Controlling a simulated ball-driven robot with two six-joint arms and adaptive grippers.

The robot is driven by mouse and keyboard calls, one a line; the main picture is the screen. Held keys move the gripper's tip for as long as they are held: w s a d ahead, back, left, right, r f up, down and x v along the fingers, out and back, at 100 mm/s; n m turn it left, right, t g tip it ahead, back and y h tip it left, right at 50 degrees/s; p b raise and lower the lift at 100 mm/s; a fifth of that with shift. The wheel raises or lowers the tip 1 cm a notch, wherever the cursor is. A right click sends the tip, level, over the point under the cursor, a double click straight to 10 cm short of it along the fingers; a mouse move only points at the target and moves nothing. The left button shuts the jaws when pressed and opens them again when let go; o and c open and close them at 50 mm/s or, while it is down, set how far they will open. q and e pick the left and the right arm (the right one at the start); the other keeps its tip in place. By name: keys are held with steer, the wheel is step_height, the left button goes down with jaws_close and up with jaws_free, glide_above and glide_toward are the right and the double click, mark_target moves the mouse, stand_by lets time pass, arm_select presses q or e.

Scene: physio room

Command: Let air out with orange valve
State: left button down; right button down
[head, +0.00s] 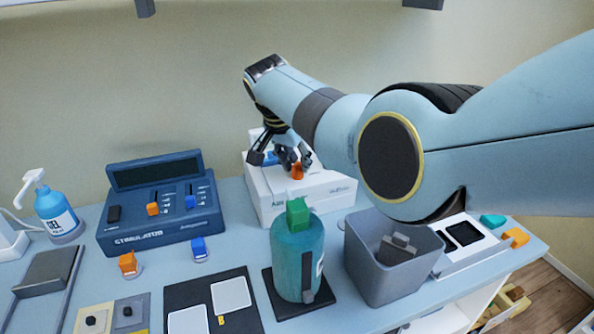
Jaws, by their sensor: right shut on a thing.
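The orange valve (297,171) sits on top of a white box-shaped unit (315,198) at the back middle of the table. My right gripper (292,163) reaches down over the unit from the right and is shut on the orange valve. The fingers and the arm hide part of the valve and the unit's top. A small blue part (270,157) shows on the unit just left of the valve, partly behind the fingers. My left gripper is not in view.
A teal bottle with a green top (297,252) stands in front of the unit. A grey bin (385,262) is to its right, under my right arm. A blue stimulator (160,205) and a gel pump bottle (56,213) stand left. Electrode pads (230,295) lie in front.

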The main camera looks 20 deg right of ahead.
steer(key=m+b, duration=0.2)
steer(key=b, duration=0.1)
steer(key=m+g+b, duration=0.1)
steer(key=b, duration=0.1)
steer(key=shift+f+m+h, duration=0.25)
steer(key=shift+m+h, duration=0.05)
steer(key=shift+m, duration=0.1)
steer(key=shift+r+m+g+b, duration=0.15)
steer(key=shift+m+g+b, duration=0.25)
steer(key=shift+m+b, duration=0.5)
steer(key=shift+a, duration=0.1)
steer(key=c, duration=1.4)
jaws_free()
steer(key=shift+w, duration=0.1)
steer(key=shift+r, duration=0.1)
steer(key=shift+r, duration=0.15)
steer(key=w+v, duration=0.1)
steer(key=v, duration=1)
steer(key=shift+s+a+r, duration=0.25)
steer(key=shift+s+a, duration=0.05)
steer(key=shift+s, duration=0.2)
